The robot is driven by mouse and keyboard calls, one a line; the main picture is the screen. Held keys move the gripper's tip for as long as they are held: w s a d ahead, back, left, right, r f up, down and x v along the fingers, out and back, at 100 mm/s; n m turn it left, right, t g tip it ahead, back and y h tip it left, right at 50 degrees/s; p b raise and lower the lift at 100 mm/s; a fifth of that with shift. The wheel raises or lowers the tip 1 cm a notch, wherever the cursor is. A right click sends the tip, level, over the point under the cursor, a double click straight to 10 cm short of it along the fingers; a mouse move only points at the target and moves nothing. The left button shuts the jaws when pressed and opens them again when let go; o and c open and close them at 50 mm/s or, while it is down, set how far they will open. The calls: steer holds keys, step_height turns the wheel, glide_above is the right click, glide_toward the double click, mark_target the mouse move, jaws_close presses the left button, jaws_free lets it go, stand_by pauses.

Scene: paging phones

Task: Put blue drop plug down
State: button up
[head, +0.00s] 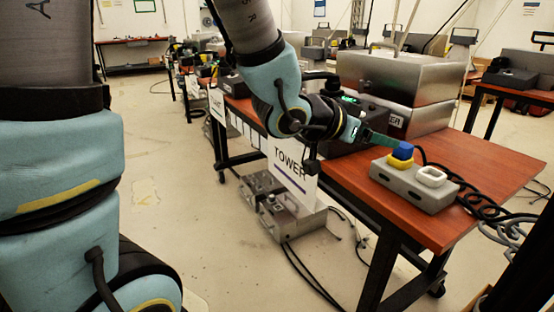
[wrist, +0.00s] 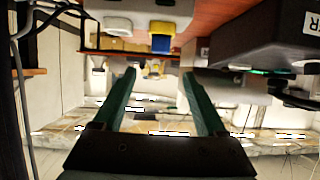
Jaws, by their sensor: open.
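The blue drop plug (head: 403,150) sits upright in the yellow-rimmed socket (head: 400,162) of a grey block (head: 408,187) on the red-brown table. A white-rimmed, empty-looking socket (head: 431,177) is beside it. My gripper (head: 392,141) is open beside the plug, its green fingers pointing toward it. In the wrist view, the plug (wrist: 161,43) and yellow socket (wrist: 162,27) appear upside down above the gap between my open fingertips (wrist: 159,75). Nothing is between the fingers. Whether a finger touches the plug, I cannot tell.
Stacked metal cases (head: 408,80) and a black phone unit (head: 355,125) stand behind on the table (head: 470,150). A black coiled cord (head: 490,212) hangs at the table's right side. A TOWER sign (head: 291,165) hangs on the left edge. Grey boxes (head: 290,218) are on the floor.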

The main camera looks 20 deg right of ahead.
steer(key=w+a+f+n+t+y, duration=0.1)
steer(key=w+a+f+n+y, duration=0.25)
steer(key=a, duration=0.45)
steer(key=w+a+f+n+t+y, duration=0.1)
steer(key=w+a+f+n+y, duration=0.15)
steer(key=w+a, duration=0.35)
steer(key=w+a+f+n+t+y, duration=0.1)
steer(key=w+a+f+n+y, duration=0.2)
steer(key=a, duration=0.6)
steer(key=s+a+f+n+g+y, duration=0.1)
steer(key=s+a+n+g+y, duration=0.1)
steer(key=a, duration=0.5)
steer(key=s+a+f+n+g+y, duration=0.1)
steer(key=s+a+f+n+g, duration=0.1)
steer(key=a, duration=0.6)
steer(key=shift+s+a+n+g+y, duration=0.2)
steer(key=shift+s+n+g+y, duration=0.2)
steer(key=shift+s, duration=0.5)
